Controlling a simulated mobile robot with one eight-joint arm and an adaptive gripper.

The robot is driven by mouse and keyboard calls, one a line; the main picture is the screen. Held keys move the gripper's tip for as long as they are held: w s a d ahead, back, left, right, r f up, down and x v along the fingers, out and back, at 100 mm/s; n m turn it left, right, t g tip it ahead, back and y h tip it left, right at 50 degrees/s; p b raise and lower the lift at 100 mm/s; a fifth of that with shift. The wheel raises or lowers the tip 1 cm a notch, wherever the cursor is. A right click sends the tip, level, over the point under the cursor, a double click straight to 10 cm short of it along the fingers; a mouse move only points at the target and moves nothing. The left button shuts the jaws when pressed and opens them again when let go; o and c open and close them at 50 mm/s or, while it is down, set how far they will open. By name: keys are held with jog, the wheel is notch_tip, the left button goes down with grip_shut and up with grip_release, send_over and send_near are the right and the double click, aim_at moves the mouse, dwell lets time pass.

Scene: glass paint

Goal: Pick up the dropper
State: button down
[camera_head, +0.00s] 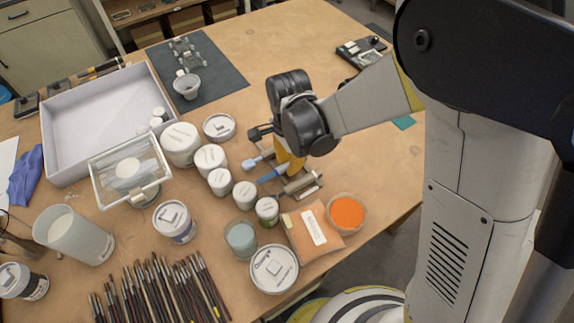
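My gripper (288,160) points down over the middle of the table, its yellow part showing below the black wrist. Its fingertips are largely hidden, so I cannot tell whether it is open or shut. Just left of it lies a small tool with a light blue end (251,164), which may be the dropper; its other end runs behind the gripper. A darker blue slim tool (272,174) lies just below it, also partly covered by my gripper. I cannot tell whether the gripper touches either one.
White jars (210,160) stand close to the left of my gripper. A roller (301,184) lies just below it, with an orange bowl (347,212) beyond. Several brushes (165,290) lie at the front. A white tray (60,165) sits at left.

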dwell(0.4)
jog(key=shift+r, duration=0.45)
jog(key=r+p, duration=0.1)
jog(key=r, duration=0.1)
jog(key=d+r, duration=0.1)
jog(key=r, duration=0.1)
jog(key=shift+p, duration=0.35)
jog(key=d+r+p, duration=0.1)
jog(key=d+r, duration=0.2)
jog(key=d, duration=0.2)
jog(key=s+d+r+p, duration=0.1)
jog(key=d+r, duration=0.2)
jog(key=d, duration=0.2)
jog(key=shift+d, duration=0.35)
jog(key=shift+a, duration=0.1)
